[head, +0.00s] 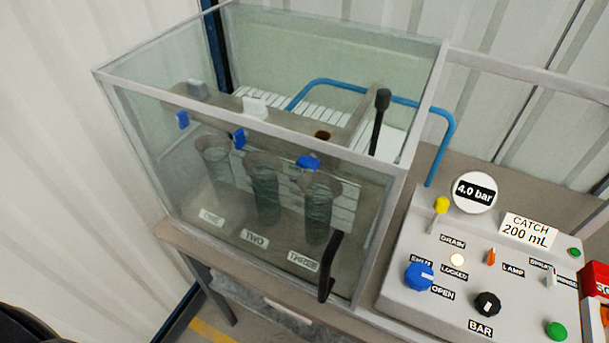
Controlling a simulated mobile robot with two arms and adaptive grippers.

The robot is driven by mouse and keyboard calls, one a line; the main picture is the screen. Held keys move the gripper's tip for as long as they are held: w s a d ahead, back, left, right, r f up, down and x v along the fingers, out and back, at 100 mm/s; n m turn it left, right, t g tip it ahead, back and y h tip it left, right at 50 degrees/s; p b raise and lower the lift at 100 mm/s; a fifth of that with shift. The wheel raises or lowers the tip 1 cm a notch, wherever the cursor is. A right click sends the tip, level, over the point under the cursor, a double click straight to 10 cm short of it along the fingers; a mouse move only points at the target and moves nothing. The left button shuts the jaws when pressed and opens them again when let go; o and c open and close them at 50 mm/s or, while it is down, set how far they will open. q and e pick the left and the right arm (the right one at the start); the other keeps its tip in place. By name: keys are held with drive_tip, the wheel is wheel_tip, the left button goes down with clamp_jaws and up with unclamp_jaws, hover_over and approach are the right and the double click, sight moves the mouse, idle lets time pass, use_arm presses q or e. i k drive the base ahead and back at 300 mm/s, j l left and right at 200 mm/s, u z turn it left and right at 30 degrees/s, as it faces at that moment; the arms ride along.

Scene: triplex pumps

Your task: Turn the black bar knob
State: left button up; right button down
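The black bar knob (487,303) sits on the sloped front of the light grey control panel (405,293), above a label reading BAR. A pale mark shows on its face. A white round gauge (475,193) on the panel's back reads 4.0 bar. Neither gripper shows in the head view, and nothing touches the knob. A dark rounded shape at the bottom left corner is too cut off to identify.
A blue knob (419,276) is left of the black knob. A yellow-tipped lever (441,206), an orange switch (491,257) and a green button (556,331) are nearby. A glass tank (165,150) with a black handle (329,268) stands left of the panel.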

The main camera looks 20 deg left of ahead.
sight(486, 303)
drive_tip(key=l+z, duration=0.15)
drive_tip(key=z, duration=0.3)
drive_tip(key=i+l+z, duration=0.1)
drive_tip(key=z, duration=0.3)
